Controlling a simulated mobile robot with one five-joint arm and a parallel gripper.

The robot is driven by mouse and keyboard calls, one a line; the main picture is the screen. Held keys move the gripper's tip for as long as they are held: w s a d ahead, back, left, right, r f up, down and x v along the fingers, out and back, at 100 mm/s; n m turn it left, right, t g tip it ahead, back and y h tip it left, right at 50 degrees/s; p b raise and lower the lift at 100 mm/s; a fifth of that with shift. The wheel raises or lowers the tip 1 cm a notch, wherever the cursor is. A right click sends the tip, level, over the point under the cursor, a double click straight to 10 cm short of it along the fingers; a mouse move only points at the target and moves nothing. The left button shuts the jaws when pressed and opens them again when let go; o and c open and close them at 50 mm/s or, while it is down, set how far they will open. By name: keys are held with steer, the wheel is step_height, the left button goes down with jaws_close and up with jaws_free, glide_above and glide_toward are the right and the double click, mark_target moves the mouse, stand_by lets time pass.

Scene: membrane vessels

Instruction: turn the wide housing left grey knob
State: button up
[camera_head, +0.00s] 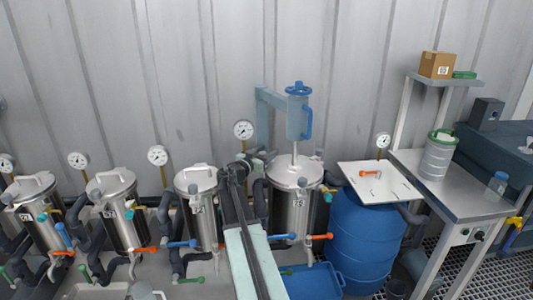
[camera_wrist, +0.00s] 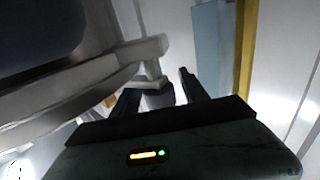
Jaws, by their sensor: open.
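The wide steel housing (camera_head: 293,205) stands right of centre in the head view, with a pale domed lid under a blue swing arm. My arm reaches up along its left side. My gripper (camera_head: 244,166) is at the height of the lid's left edge, near dark pipe fittings. The left grey knob cannot be told apart there; my arm and the fittings may hide it. In the wrist view my gripper (camera_wrist: 160,86) has two dark fingers spread apart, with nothing clearly held between them. A pale grey bracket-like part (camera_wrist: 145,50) is just beyond the left finger.
Narrower steel vessels (camera_head: 200,207) with gauges and coloured valve handles line the left. A blue drum (camera_head: 365,240) and a steel bench (camera_head: 460,195) stand to the right. The wrist view shows a yellow post (camera_wrist: 246,50) and a curved steel edge (camera_wrist: 60,100).

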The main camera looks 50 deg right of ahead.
jaws_close()
steer(key=shift+n+t, duration=0.3)
steer(key=shift+t, duration=0.1)
steer(key=shift+w+a+n+t+y, duration=0.1)
steer(key=shift+w+n+t+y, duration=0.1)
steer(key=shift+n+t+y, duration=0.6)
steer(key=shift+w+a+n+t+y, duration=0.1)
steer(key=shift+w+n+t+y, duration=0.2)
steer(key=shift+n+t, duration=1)
steer(key=shift+w+a+n+t+y, duration=0.1)
steer(key=shift+n+t+y, duration=0.45)
steer(key=shift+t, duration=1.05)
steer(key=shift+w+t+y, duration=0.1)
steer(key=shift+t+y, duration=0.15)
steer(key=shift+t, duration=0.05)
jaws_free()
